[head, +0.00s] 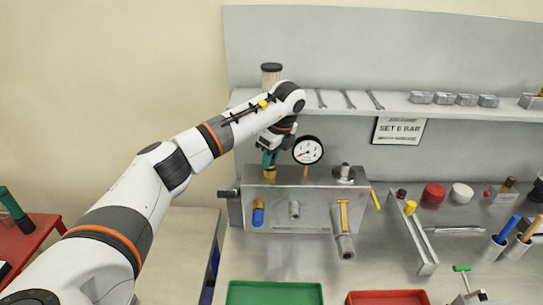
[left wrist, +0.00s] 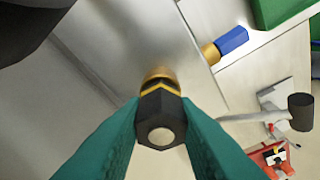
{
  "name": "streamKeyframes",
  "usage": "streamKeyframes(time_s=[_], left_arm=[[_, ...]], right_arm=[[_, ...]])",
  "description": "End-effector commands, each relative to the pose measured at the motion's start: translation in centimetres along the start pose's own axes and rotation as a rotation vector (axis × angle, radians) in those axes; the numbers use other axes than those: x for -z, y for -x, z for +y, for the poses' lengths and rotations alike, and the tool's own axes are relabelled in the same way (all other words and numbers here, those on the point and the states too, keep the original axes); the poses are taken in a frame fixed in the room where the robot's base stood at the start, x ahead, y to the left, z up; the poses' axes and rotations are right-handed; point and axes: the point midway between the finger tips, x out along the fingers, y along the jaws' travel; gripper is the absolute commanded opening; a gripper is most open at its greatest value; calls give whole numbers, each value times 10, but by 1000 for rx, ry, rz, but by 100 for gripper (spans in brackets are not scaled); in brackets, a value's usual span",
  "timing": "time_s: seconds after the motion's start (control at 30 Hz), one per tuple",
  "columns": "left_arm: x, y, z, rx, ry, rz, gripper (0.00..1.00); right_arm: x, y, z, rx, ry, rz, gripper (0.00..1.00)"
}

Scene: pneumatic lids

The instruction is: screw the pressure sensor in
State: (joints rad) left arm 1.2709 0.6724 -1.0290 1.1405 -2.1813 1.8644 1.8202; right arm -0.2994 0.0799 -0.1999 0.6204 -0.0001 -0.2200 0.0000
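The pressure sensor (left wrist: 160,117) is a black hex body with a grey round end, a yellow band and a brass lower end. In the left wrist view it sits between the two teal fingers of my left gripper (left wrist: 158,122), which is closed on its sides. In the head view my left gripper (head: 268,161) points down at the top left of the metal block (head: 320,176). The sensor's brass end (head: 270,173) shows just below the fingers, at the block's top face. I cannot tell how deep its thread sits. My right gripper is not in view.
A pressure gauge (head: 308,150) stands close right of my left gripper. A blue fitting (head: 258,213) is on the block's front. Above is a shelf (head: 420,105) with wrenches and small blocks. A green tray (head: 275,292) and a red tray (head: 388,297) lie in front.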

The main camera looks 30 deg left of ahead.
Motion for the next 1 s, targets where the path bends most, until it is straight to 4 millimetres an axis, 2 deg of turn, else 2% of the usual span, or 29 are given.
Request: streamKeyframes(time_s=[0.03,0.27,0.5,0.7,1.0], left_arm=[[-1,4,5,-23,-1,-3,3],[-1,5,5,-42,-51,-2,0],[0,5,4,-144,-449,6,0],[-1,6,4,-199,-664,5,0],[-2,6,5,-205,-686,3,0]], right_arm=[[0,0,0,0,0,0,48],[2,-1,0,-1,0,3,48],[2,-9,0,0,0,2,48],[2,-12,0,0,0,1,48],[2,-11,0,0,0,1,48]])
